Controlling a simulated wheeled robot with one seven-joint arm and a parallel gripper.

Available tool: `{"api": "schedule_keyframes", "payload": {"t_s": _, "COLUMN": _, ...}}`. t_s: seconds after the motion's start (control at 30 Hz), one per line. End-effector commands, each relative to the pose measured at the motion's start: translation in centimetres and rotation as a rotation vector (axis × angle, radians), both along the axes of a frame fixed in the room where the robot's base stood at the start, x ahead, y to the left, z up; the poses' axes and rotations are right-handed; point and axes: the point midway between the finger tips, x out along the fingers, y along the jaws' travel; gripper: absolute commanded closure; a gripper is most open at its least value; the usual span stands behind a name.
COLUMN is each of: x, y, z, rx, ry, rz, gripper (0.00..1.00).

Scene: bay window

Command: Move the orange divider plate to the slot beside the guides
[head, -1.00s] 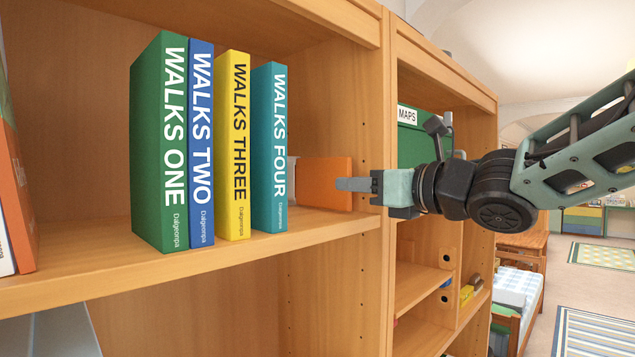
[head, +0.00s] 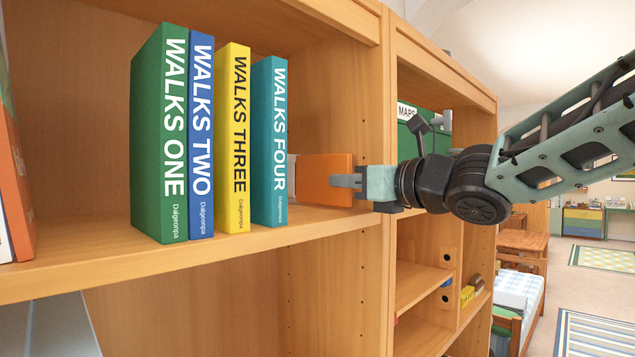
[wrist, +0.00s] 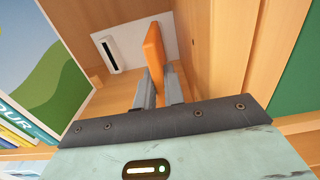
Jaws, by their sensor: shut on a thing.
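The orange divider plate (head: 324,180) stands on the shelf near its right wall. In the wrist view the plate (wrist: 154,50) stands upright between my fingers. My gripper (head: 345,183) is shut on its near edge. A white panel (wrist: 133,46) with a dark upright slot (wrist: 108,55) lies behind, left of the plate and apart from it. The guides are the green WALKS ONE (head: 165,140), blue WALKS TWO (head: 201,140), yellow WALKS THREE (head: 235,140) and teal WALKS FOUR (head: 270,140), upright to the left of the plate.
The wooden shelf's right upright (head: 388,100) is close beside my gripper. WALKS FOUR's cover (wrist: 50,55) borders the gap on the left. A green MAPS box (head: 410,148) is in the right bay. An orange book (head: 16,190) stands far left.

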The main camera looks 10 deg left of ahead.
Motion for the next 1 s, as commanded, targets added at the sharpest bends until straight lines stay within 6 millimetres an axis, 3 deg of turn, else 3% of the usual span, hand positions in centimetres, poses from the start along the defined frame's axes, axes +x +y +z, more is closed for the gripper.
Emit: {"api": "schedule_keyframes", "payload": {"t_s": 1.0, "x": -0.79, "y": -1.02, "z": 0.04, "rx": 0.0, "ry": -0.001, "rz": 0.0, "gripper": 1.0}}
